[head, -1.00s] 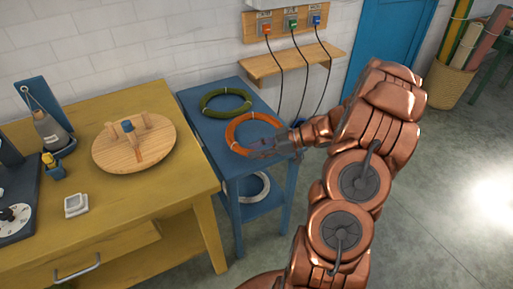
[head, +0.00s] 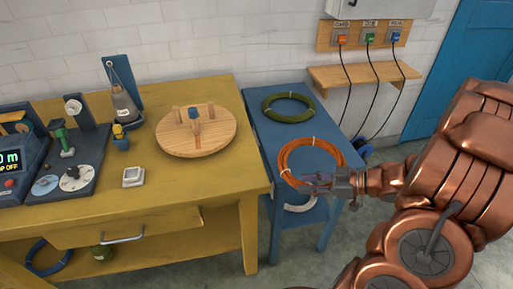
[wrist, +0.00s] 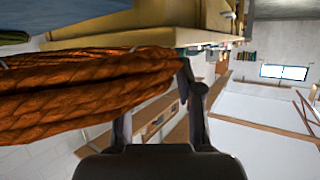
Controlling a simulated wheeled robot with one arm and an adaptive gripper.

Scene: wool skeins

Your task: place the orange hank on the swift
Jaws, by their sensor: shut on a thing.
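The orange hank (head: 283,159) is a ring of coiled rope over the front part of the blue side table (head: 262,128). My gripper (head: 322,182) is shut on its near right side. In the wrist view the hank (wrist: 85,95) fills the left half, against the gripper's fingers (wrist: 160,100). I cannot tell for sure how far it is clear of the tabletop. The swift (head: 217,138) is a round wooden disc with upright pegs, one of them blue-tipped, on the yellow workbench (head: 90,205). It stands to the left of the hank, its top empty.
A green hank (head: 270,113) lies behind the orange one. A white hank (head: 301,203) is on the lower shelf. A weight stand (head: 124,100), a small yellow-and-blue object (head: 121,138) and a white square item (head: 133,177) stand left of the swift. Cables hang behind the side table.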

